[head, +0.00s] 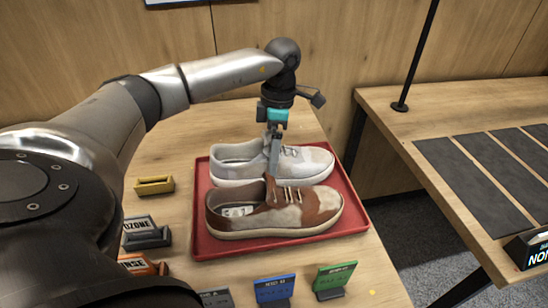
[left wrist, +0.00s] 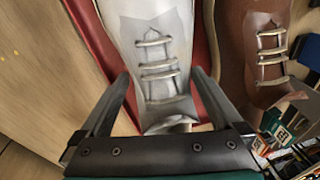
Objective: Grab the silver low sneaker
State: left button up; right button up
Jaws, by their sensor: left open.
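The silver low sneaker (head: 312,164) is pale grey-white with laces and sits at the back of a red tray (head: 362,214), toe to the right. It fills the middle of the left wrist view (left wrist: 158,55). My left gripper (head: 272,172) is open and points down over its lacing and opening. In the left wrist view its two fingers (left wrist: 160,80) stand on either side of the sneaker, with the sneaker between them. I cannot tell whether they touch it. One finger hides part of the sneaker in the head view. My right gripper is not in view.
A brown and cream sneaker (head: 295,214) lies close beside it, nearer me in the tray. A yellow holder (head: 154,185) and several labelled signs, blue (head: 274,289) and green (head: 335,281) among them, stand around the tray. Another table (head: 450,105) with dark mats is at right.

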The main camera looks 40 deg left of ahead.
pick_arm(q)
jog(key=shift+c, duration=0.4)
jog(key=shift+r, duration=0.1)
jog(key=c, duration=1.3)
jog(key=shift+c, duration=0.2)
